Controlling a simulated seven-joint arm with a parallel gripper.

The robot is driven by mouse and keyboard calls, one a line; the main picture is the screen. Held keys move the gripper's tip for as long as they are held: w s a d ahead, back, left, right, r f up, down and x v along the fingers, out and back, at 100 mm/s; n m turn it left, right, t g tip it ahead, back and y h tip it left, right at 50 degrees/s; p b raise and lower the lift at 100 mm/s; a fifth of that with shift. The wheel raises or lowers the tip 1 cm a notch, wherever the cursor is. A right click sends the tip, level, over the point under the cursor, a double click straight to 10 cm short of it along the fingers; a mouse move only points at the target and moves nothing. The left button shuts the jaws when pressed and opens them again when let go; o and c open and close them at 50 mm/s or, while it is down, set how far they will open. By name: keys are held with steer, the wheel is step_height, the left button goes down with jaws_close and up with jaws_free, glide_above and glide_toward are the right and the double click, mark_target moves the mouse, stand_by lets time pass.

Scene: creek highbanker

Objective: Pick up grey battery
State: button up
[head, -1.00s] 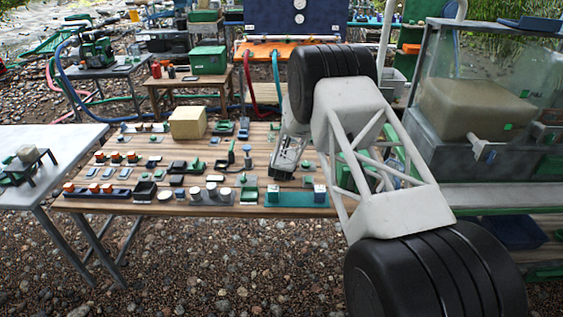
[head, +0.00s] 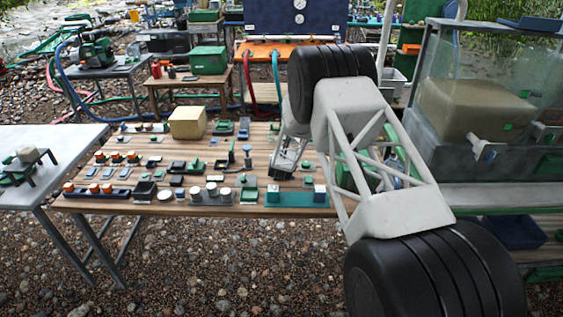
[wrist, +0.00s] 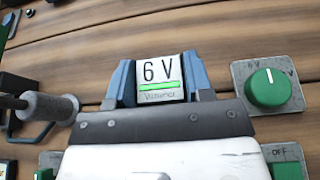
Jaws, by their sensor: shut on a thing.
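The battery (wrist: 160,79) shows in the wrist view as a small block with a pale grey face marked "6 V" and a green bar. It sits between the two blue-grey fingers of my gripper (wrist: 160,82), which touch both its sides. My gripper is shut on it. In the head view my gripper (head: 284,172) is over the right part of the wooden table (head: 240,209), partly behind my own arm. The battery cannot be made out there. Whether it touches the table is hard to tell.
A green knob on a grey plate (wrist: 267,87) is close right of the gripper. A grey cylindrical part (wrist: 46,105) is close left. Several small parts crowd the table, with a tan block (head: 188,123) at the back. A glass-sided tank (head: 470,95) stands right.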

steer(key=shift+r, duration=0.15)
steer(key=shift+r, duration=0.7)
step_height(320, 180, up, 2)
steer(key=s+d+r, duration=0.1)
steer(key=s+d, duration=0.2)
steer(key=s, duration=1.2)
steer(key=shift+s+r, duration=0.2)
steer(key=shift+s, duration=0.15)
steer(key=s+d+m+h, duration=0.2)
steer(key=s, duration=0.9)
steer(key=s+d+m+g+h, duration=0.1)
steer(key=s+d+m+h, duration=0.1)
steer(key=s, duration=0.9)
steer(key=shift+d+r+m+h, duration=0.2)
steer(key=shift+d+m+h, duration=0.1)
steer(key=shift+d+h, duration=0.5)
